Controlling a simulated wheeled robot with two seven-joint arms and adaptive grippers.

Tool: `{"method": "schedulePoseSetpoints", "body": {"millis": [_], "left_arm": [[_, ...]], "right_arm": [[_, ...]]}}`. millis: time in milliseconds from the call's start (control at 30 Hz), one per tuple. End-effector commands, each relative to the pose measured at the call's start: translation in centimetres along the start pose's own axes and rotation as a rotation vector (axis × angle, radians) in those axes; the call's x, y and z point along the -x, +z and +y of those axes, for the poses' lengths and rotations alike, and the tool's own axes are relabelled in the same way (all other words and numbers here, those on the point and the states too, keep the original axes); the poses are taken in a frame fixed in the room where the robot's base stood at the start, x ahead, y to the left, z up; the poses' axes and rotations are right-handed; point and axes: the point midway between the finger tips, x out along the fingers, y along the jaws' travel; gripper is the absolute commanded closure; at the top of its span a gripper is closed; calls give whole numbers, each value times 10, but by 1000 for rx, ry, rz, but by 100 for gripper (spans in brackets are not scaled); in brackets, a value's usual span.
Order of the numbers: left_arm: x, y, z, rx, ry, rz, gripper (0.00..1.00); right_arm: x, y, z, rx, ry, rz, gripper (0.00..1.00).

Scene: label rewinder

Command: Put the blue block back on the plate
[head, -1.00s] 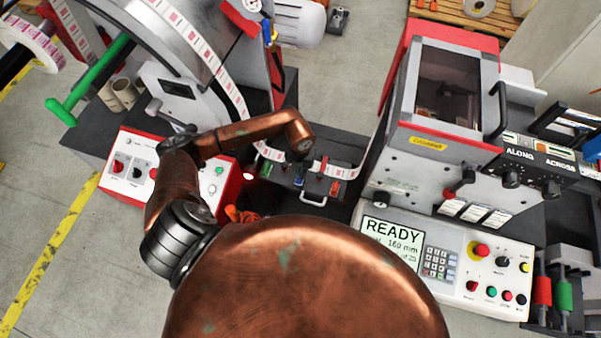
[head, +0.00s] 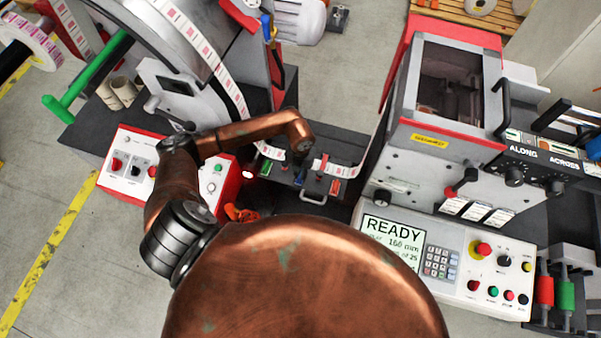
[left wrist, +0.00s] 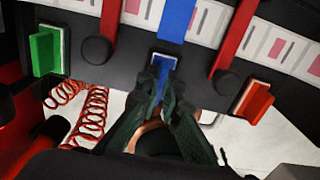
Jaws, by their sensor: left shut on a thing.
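The dark plate (head: 345,156) lies between the two machines, with a label strip across it. In the left wrist view the plate (left wrist: 205,62) carries a green block (left wrist: 45,52) at left and a red block (left wrist: 254,99) at right, each against a pale backing. The blue block (left wrist: 164,62) is between them, at the plate's edge, with a pale border around it. My left gripper (left wrist: 160,72) is shut on the blue block, its fingertips hiding the lower part. Whether the block touches the plate I cannot tell. In the head view my left gripper (head: 301,160) is mostly hidden by its arm. My right gripper is out of view.
Two red bars (left wrist: 234,38) and a blue bar (left wrist: 176,18) cross the label strip near the blocks. Red coiled cords (left wrist: 90,115) hang below the plate. A metal handle (head: 314,192) sticks out in front. The READY control panel (head: 393,238) stands to the right.

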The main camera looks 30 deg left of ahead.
Motion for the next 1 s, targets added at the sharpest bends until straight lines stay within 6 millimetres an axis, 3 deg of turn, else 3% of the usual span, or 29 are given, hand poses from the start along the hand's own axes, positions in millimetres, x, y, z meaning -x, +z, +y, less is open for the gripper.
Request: {"method": "schedulePoseSetpoints", "body": {"millis": [167,200,467,767,1000], "left_arm": [[0,0,0,0,0,0,100],[0,0,0,0,0,0,92],[0,0,0,0,0,0,74],[2,0,0,0,0,-1,74],[35,1,0,-2,1,-4,74]], "right_arm": [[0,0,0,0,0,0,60],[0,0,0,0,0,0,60],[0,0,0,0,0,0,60],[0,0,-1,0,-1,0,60],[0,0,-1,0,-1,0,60]]}}
